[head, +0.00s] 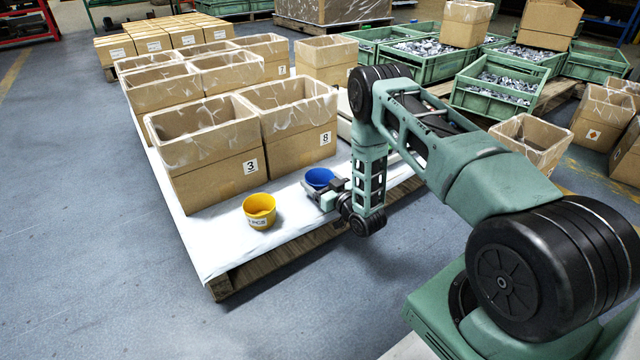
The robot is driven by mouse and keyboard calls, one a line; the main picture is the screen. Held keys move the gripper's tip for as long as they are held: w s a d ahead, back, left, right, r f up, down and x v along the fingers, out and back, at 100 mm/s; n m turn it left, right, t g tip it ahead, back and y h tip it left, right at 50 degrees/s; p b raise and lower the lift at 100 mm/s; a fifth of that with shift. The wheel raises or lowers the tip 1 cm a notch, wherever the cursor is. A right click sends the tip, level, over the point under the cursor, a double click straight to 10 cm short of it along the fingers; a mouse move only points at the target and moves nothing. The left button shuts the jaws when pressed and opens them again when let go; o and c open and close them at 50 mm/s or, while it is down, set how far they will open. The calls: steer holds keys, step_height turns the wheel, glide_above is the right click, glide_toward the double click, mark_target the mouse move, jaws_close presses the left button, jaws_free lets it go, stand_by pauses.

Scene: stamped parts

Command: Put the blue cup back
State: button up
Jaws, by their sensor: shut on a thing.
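The blue cup (319,178) is at the right part of the white-topped pallet (208,244), in front of the box marked 8. My gripper (325,188) is shut on the blue cup from the right front side. The gripper and wrist hide the cup's lower part, so I cannot tell whether it touches the white surface. A yellow cup (259,211) with a printed label stands upright to the left and nearer, in front of the box marked 3.
Open cardboard boxes marked 3 (215,160) and 8 (297,135) stand right behind the cups, with more boxes behind them. Green crates (490,98) of metal parts stand at the back right. The pallet's front edge is bare; grey floor lies open at the left.

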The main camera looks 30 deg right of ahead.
steer(key=shift+f, duration=0.15)
steer(key=o, duration=1.2)
steer(key=shift+s+r, duration=0.15)
steer(key=shift+r, duration=0.1)
steer(key=shift+s+d+f+p, duration=0.15)
steer(key=shift+s+p, duration=1.7)
steer(key=shift+s, duration=1.1)
steer(key=shift+s+d+r+p, duration=0.15)
steer(key=shift+s+p, duration=1.7)
steer(key=shift+s, duration=1.05)
steer(key=shift+f, duration=0.1)
